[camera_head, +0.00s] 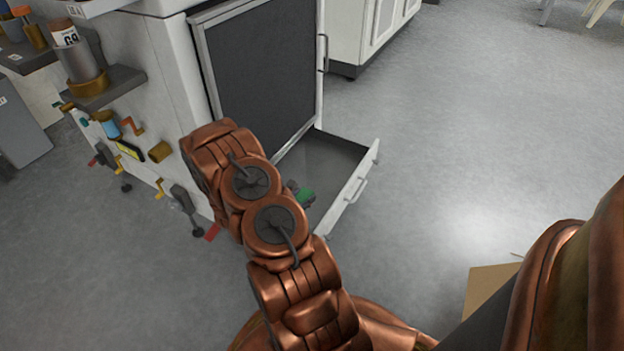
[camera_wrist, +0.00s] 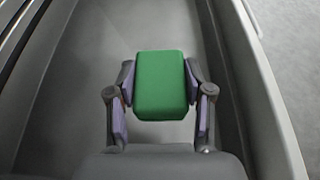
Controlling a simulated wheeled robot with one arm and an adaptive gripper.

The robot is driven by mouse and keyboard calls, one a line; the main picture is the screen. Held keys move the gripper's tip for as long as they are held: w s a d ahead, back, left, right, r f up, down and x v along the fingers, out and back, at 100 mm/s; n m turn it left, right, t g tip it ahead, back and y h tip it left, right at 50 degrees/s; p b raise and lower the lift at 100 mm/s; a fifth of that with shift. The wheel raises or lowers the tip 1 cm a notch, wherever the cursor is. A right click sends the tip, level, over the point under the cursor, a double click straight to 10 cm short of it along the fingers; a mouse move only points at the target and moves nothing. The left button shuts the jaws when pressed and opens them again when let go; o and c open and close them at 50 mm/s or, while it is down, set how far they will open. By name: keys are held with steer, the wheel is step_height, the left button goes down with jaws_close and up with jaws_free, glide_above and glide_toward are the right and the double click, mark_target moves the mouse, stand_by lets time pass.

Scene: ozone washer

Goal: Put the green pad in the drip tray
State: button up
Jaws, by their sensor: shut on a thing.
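The green pad (camera_wrist: 161,85) is a small block with rounded edges, held between the two fingers of my gripper (camera_wrist: 161,92) in the wrist view. My gripper is shut on it from both sides. In the head view a part of the green pad (camera_head: 305,196) shows just past my arm. The drip tray (camera_head: 345,150) is a grey pull-out drawer at the foot of the white machine, standing open. In the wrist view its walls (camera_wrist: 262,95) run along both sides of the pad. I cannot tell whether the pad touches the tray's floor.
The white machine (camera_head: 165,60) stands at the left with a dark framed door (camera_head: 262,75) above the tray. Several valves, levers and a bottle (camera_head: 80,55) stick out from its side. A brown box (camera_head: 488,285) lies on the floor at the lower right. The grey floor right of the tray is clear.

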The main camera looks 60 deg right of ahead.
steer(key=shift+s+d+f, duration=0.3)
steer(key=shift+s+d, duration=0.1)
steer(key=shift+s, duration=0.15)
steer(key=shift+s+d+f, duration=0.3)
steer(key=shift+s+d, duration=0.1)
steer(key=shift+s, duration=0.1)
steer(key=shift+d+f, duration=0.15)
steer(key=shift+d, duration=0.1)
steer(key=b, duration=0.5)
glide_above(306, 181)
steer(key=shift+s+a+f, duration=0.1)
steer(key=shift+a+f, duration=0.05)
steer(key=shift+f, duration=0.55)
step_height(306, 181, down, 4)
steer(key=shift+r+b, duration=0.1)
steer(key=shift+b, duration=1.15)
steer(key=shift+r, duration=0.1)
steer(key=o, duration=1)
